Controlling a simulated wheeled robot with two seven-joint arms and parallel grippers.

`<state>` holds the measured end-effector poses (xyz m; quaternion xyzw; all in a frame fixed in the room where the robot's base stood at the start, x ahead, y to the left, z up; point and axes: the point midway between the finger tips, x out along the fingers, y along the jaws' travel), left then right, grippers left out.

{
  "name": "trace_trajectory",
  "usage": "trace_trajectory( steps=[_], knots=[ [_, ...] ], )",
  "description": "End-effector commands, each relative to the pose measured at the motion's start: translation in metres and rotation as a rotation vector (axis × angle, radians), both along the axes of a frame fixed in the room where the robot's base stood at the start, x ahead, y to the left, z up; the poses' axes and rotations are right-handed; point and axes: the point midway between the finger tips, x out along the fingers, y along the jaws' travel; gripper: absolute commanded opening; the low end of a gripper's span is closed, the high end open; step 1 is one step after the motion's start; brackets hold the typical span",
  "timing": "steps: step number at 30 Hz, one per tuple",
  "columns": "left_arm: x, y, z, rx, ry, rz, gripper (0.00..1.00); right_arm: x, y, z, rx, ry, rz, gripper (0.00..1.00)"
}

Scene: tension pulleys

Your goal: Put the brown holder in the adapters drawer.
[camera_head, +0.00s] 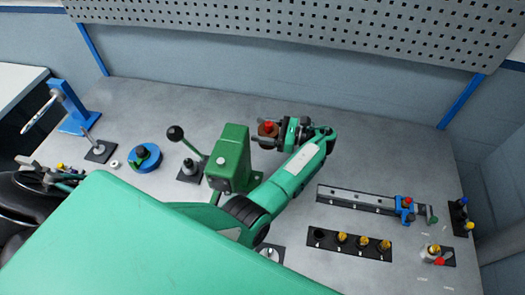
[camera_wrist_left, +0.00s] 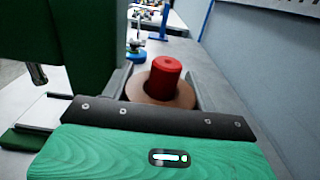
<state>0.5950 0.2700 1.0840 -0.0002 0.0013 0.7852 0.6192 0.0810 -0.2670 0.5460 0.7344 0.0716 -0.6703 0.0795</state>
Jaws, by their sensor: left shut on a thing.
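The brown holder (camera_head: 265,139) is a round brown piece with a red cylindrical top. My left gripper (camera_head: 278,132) is shut on it and holds it beside the green press, toward the back of the bench. In the left wrist view the brown holder (camera_wrist_left: 183,99) sits between the two fingers, its red top upright. I cannot tell from these views how far above the bench it is. I cannot make out the adapters drawer in either view. My right gripper is not in view.
The green press (camera_head: 229,158) stands just left of the held piece, with a black-knobbed lever. A blue round fixture (camera_head: 145,158) is further left. A black strip with several brass pieces (camera_head: 350,243) and a rail (camera_head: 355,199) lie right. The back right bench is clear.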

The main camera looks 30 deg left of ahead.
Motion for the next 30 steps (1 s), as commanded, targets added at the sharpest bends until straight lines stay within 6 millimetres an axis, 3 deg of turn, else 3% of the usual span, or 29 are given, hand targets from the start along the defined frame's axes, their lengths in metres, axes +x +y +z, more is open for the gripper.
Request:
trace_trajectory(
  steps=[4,10,20,25,30],
  knots=[
    [0.001,0.0,-0.029,0.002,0.001,-0.001,0.31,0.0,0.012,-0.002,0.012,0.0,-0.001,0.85],
    [0.001,0.0,-0.066,0.002,0.0,-0.001,0.31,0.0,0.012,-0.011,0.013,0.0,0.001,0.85],
    [0.001,0.0,-0.093,0.001,-0.001,-0.001,0.31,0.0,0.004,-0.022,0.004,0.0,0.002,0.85],
    [0.001,0.0,-0.119,0.002,-0.001,-0.002,0.31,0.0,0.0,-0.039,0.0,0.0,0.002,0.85],
    [0.001,0.0,-0.127,0.002,-0.003,-0.001,0.31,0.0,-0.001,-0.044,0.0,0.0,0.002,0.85]
  ],
)
